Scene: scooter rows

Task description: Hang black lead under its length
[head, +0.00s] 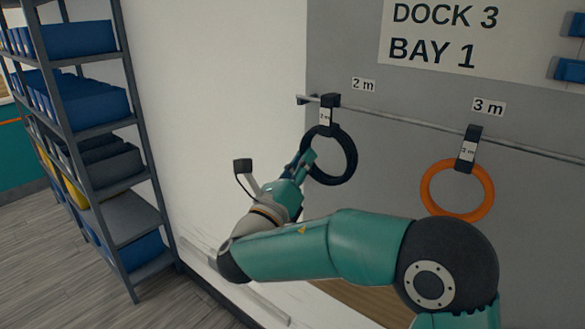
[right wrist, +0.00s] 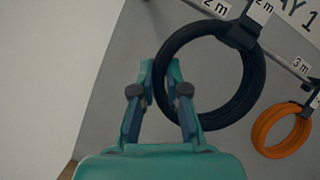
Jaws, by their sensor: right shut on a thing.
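The black lead (head: 349,140) is a coiled ring under a black strap with a white tag. Its strap top (head: 330,99) is at the rail beneath the 2 m label (head: 363,84); I cannot tell whether the rail bears its weight. The tag seems to read 2 m. My right gripper (head: 309,156) is shut on the ring's left side. In the right wrist view the fingers (right wrist: 160,76) meet the left edge of the black ring (right wrist: 253,85). My left gripper is not in view.
An orange coiled lead (head: 485,178) hangs on the rail (head: 405,122) by the 3 m label (head: 488,106), right of the black one. A sign (head: 480,38) reads DOCK 3 BAY 1. Shelving with blue bins (head: 90,110) stands at left. Rail between the leads is free.

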